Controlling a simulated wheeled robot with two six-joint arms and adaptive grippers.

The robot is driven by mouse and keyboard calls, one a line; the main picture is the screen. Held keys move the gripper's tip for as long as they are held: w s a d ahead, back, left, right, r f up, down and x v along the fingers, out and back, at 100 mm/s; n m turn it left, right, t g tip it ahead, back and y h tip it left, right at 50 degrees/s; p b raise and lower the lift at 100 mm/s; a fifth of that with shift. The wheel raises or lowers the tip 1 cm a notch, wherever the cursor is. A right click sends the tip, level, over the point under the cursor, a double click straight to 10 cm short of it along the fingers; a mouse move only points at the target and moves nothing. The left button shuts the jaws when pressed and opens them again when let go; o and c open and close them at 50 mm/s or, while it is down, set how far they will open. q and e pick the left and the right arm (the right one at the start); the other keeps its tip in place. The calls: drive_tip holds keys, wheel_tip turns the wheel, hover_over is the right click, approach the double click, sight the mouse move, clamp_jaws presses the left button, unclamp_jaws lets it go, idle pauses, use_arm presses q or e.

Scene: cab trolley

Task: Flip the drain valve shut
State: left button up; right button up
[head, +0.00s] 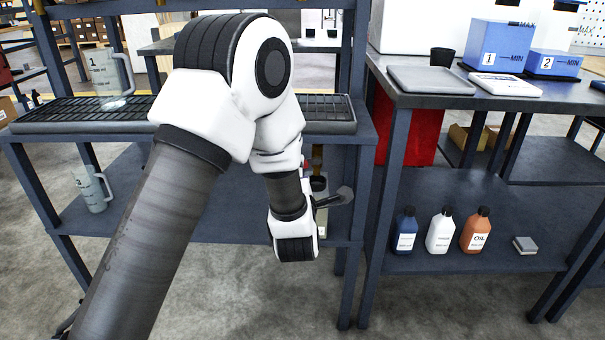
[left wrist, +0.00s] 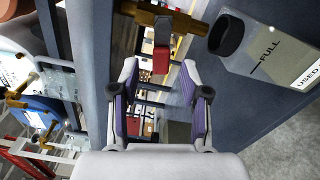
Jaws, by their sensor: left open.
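The drain valve (left wrist: 182,18) shows at the top of the left wrist view as a brass pipe fitting. Its lever (left wrist: 161,35) is grey with a red tip and lies across the pipe, pointing down the picture toward my gripper. My left gripper (left wrist: 160,76) is open and empty. Its two purple-lined fingers stand on either side of the red tip, with gaps on both sides. In the head view my left arm hides most of the valve, and the fingers cannot be made out. My right gripper is not in view.
A clear container marked FULL and USED (left wrist: 275,60), with a black cap, stands close right of the valve. A grated shelf (head: 328,127) carries a jug (head: 112,80). Several bottles (head: 440,232) stand on the right bench's lower shelf. Bench posts (head: 353,265) stand near my arm.

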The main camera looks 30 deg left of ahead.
use_arm(q)
drive_tip(key=x, duration=0.4)
drive_tip(key=shift+f, duration=0.1)
drive_tip(key=shift+c, duration=0.4)
clamp_jaws()
drive_tip(key=shift+r+m+p, duration=0.55)
drive_tip(key=shift+m, duration=0.85)
